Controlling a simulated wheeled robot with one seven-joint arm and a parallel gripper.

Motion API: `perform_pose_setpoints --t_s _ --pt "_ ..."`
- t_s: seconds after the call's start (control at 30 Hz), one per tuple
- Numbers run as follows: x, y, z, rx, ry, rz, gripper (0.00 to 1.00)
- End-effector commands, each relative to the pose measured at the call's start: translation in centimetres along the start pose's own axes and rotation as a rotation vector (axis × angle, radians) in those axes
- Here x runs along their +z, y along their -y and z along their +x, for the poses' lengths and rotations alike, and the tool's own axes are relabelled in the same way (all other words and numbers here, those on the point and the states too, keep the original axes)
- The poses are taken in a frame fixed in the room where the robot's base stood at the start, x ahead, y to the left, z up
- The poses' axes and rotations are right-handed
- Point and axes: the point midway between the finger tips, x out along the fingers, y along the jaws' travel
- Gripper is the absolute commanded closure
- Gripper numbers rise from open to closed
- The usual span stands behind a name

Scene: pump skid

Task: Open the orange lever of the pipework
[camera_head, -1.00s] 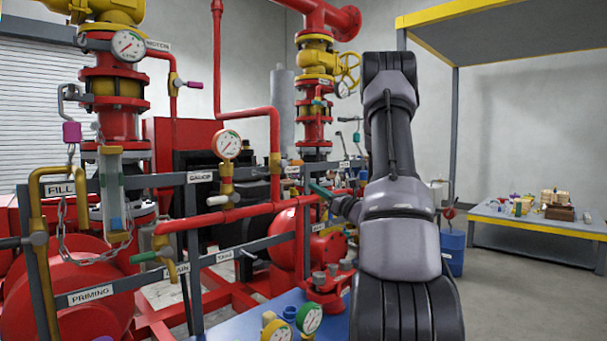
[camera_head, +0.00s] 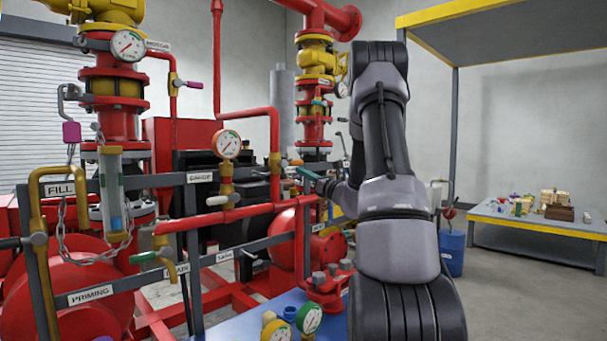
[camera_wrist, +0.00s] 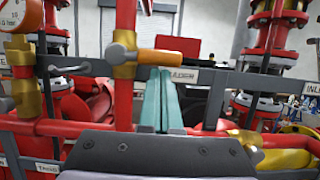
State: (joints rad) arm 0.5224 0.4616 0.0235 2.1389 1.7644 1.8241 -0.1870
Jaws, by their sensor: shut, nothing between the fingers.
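The orange lever (camera_wrist: 168,57) lies nearly horizontal in the wrist view. It points right from a grey hub (camera_wrist: 123,45) on a brass valve body on a vertical red pipe (camera_wrist: 125,105). My gripper (camera_wrist: 160,73) has its teal fingers pressed together with nothing between them. The fingertips appear just below the middle of the lever; whether they touch it I cannot tell. In the head view my gripper (camera_head: 300,170) is right of the brass valve (camera_head: 275,161) on the red pipe; the orange lever is not clearly discernible there.
A grey rail (camera_wrist: 220,79) with labels runs behind the lever. A red horizontal pipe (camera_wrist: 60,127) crosses below. A gauge (camera_head: 228,144) and another brass valve (camera_head: 226,180) stand to the left. Open floor (camera_head: 520,300) lies to the right.

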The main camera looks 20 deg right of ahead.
Motion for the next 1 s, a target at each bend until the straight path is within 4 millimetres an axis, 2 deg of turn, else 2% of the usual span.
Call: perform_pose_setpoints --t_s 0.67,1.0 --pt "0.7 0.4 0.2 0.036 0.001 -0.114 1.00" --pt "2.0 0.7 0.6 0.096 0.002 -0.297 1.00"
